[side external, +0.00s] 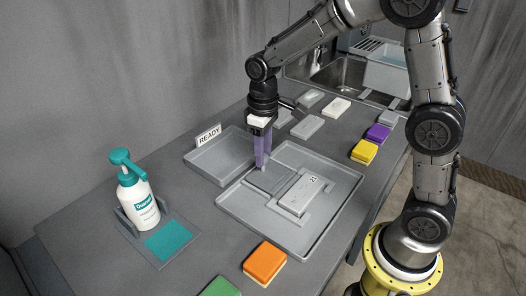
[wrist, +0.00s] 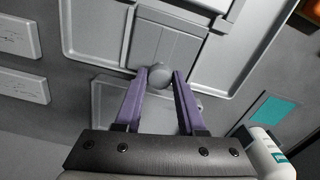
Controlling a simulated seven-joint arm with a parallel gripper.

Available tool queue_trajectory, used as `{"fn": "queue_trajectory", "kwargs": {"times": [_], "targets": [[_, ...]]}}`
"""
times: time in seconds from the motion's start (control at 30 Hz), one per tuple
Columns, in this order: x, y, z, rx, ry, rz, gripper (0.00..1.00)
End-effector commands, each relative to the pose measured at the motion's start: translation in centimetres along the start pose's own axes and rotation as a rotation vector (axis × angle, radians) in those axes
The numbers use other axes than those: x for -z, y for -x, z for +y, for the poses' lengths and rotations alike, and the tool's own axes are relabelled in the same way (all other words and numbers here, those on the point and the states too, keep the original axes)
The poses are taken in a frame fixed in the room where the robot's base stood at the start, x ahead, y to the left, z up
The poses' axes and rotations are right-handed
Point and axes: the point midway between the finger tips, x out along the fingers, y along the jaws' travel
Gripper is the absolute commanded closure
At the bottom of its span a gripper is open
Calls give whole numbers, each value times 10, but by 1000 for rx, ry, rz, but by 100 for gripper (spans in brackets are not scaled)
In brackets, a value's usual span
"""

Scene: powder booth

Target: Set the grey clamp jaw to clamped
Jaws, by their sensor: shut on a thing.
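My gripper (side external: 262,163) points down with its purple fingers at the left edge of the grey tray (side external: 318,247). In the wrist view my gripper (wrist: 159,80) is shut on a round grey knob (wrist: 160,76), one finger on each side. The knob sits at the edge of a flat grey plate, which appears to be the clamp jaw (wrist: 168,45). The clamp jaw also shows in the side view (side external: 272,180), left of a light grey block (side external: 300,194) with a small dark mark. The jaw and block look close together; I cannot tell whether they touch.
An empty grey tray with a READY sign (side external: 208,136) stands behind left. A white pump bottle (side external: 138,203) stands by a teal pad (side external: 173,240) at left. Orange (side external: 265,262), green (side external: 221,287), yellow (side external: 364,152) and purple (side external: 378,132) blocks lie around the tray. A sink (side external: 345,72) is at the back.

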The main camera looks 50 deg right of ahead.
Motion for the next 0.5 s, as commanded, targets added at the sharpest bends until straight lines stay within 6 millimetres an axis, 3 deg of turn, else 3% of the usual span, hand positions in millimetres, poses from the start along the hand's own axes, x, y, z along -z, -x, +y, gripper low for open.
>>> {"fn": "queue_trajectory", "kwargs": {"times": [0.27, 0.5], "targets": [[-22, 2, -5, 1, -1, 2, 100], [-23, 2, -5, 1, -1, 4, 100]]}}
